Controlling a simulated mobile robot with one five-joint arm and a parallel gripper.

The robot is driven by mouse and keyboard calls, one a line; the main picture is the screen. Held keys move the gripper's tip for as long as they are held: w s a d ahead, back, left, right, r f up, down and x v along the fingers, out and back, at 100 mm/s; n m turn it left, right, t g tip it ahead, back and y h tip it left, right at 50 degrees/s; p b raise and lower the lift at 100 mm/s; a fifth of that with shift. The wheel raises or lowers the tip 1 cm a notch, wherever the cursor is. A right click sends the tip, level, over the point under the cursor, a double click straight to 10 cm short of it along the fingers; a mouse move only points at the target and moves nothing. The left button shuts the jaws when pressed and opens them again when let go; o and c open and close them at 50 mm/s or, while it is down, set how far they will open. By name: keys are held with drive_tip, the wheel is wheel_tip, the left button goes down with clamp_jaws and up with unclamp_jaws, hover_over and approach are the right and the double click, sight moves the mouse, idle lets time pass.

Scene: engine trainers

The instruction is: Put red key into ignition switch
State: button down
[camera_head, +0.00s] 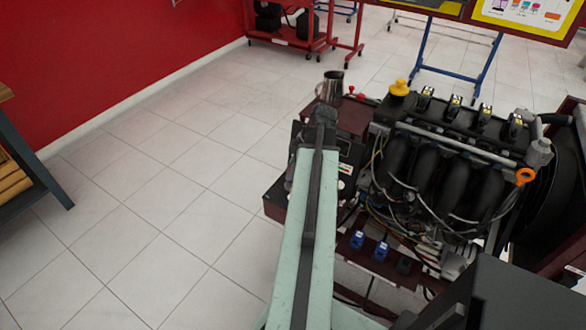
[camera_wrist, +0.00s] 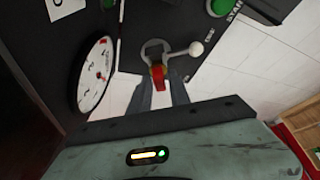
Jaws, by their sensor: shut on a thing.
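The red key (camera_wrist: 158,75) is between the fingertips of my gripper (camera_wrist: 160,88) in the wrist view. My gripper is shut on it. The key's far end is at a dark panel (camera_wrist: 128,40), by a metal ring-like fitting (camera_wrist: 151,47) that looks like the ignition switch. I cannot tell whether the key is inside it or only in front of it. In the head view my arm reaches toward the engine trainer's left side, and the arm hides the key and the switch.
A round white gauge (camera_wrist: 95,75) lies left of the key. A lever with a white knob (camera_wrist: 195,48) is close on the right, and a green button (camera_wrist: 218,7) is above. The engine (camera_head: 440,160) stands right of my arm. The tiled floor (camera_head: 150,220) on the left is clear.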

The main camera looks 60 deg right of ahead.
drive_tip(key=shift+f, duration=0.15)
drive_tip(key=shift+f+b, duration=0.55)
drive_tip(key=shift+b, duration=0.15)
drive_tip(key=c, duration=1.1)
unclamp_jaws()
drive_tip(key=shift+o, duration=1.4)
drive_tip(key=shift+r, duration=0.1)
drive_tip(key=shift+r+p, duration=1.45)
drive_tip(key=shift+p, duration=0.1)
drive_tip(key=shift+r, duration=0.1)
